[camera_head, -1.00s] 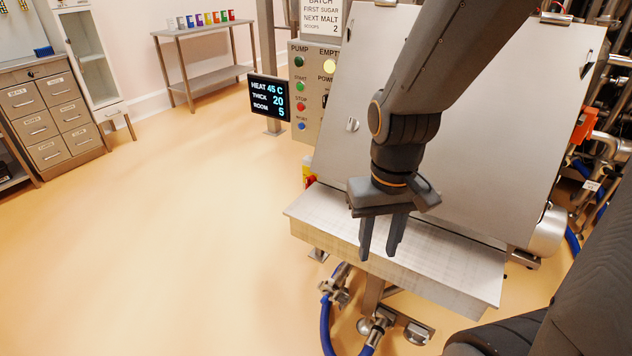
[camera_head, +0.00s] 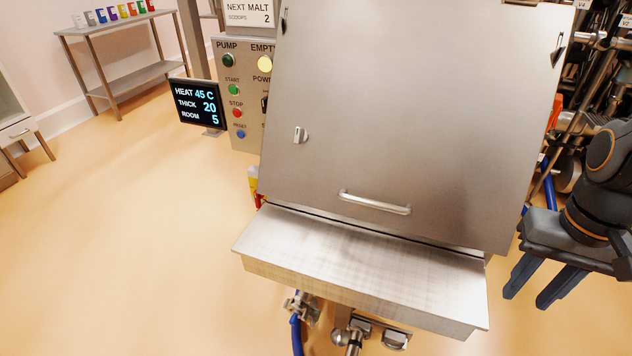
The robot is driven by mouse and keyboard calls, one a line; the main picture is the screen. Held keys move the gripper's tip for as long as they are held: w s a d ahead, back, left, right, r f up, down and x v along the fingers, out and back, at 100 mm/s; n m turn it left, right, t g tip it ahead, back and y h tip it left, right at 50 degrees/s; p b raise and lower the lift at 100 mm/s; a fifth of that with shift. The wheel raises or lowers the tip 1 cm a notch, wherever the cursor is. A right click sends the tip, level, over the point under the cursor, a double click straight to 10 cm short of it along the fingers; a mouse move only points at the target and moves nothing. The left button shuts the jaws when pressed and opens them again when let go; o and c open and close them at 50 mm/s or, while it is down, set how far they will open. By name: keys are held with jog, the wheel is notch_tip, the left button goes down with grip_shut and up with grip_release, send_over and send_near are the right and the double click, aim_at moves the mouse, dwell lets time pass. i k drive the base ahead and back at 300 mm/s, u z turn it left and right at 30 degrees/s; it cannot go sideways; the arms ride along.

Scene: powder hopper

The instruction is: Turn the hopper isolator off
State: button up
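A yellow and red fitting (camera_head: 253,181), which looks like the hopper isolator, shows at the left edge of the hopper, below the control panel. Most of it is hidden behind the hopper lid (camera_head: 390,110), so its switch position cannot be told. My gripper (camera_head: 526,300) is at the lower right, to the right of the hopper's front ledge (camera_head: 360,265) and far from the fitting. Its two dark fingers point down, apart, with nothing between them.
The control panel (camera_head: 240,90) has several buttons and a lit yellow lamp. A display (camera_head: 197,104) reads heat 45 C, thick 20, room 5. Pipes crowd the right. The floor at left is clear.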

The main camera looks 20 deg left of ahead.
aim_at(258, 196)
jog(key=z, duration=0.15)
jog(key=k, duration=0.75)
jog(key=u, duration=1.45)
jog(key=i, duration=0.5)
